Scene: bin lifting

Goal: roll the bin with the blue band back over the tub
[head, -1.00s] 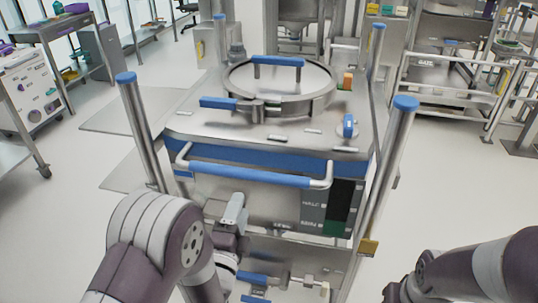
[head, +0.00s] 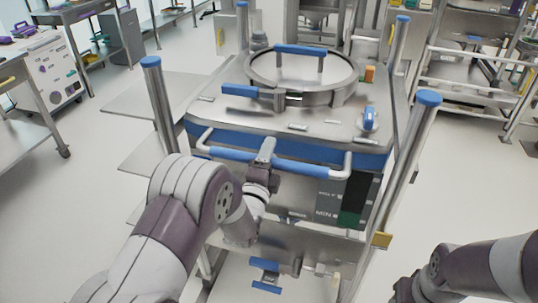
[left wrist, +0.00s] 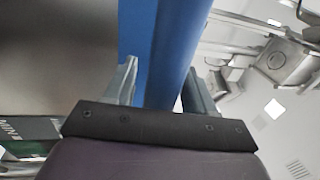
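The steel bin with the blue band (head: 300,151) stands upright in front of me, with a round lid ring on top and corner posts with blue caps. Its front bar handle (head: 308,168) has a blue grip. My left gripper (head: 266,150) is at this handle, near its middle. In the left wrist view, the open fingers (left wrist: 160,85) stand on either side of the blue handle (left wrist: 178,55). I cannot tell whether they touch it. Only my right forearm shows at the lower right; its gripper is not visible. I cannot make out the tub.
A steel cart (head: 20,110) stands at the left. White-railed steel frames (head: 470,90) stand at the back right. Flat grey plates (head: 150,95) lie left of the bin. The floor (head: 470,190) right of the bin is clear.

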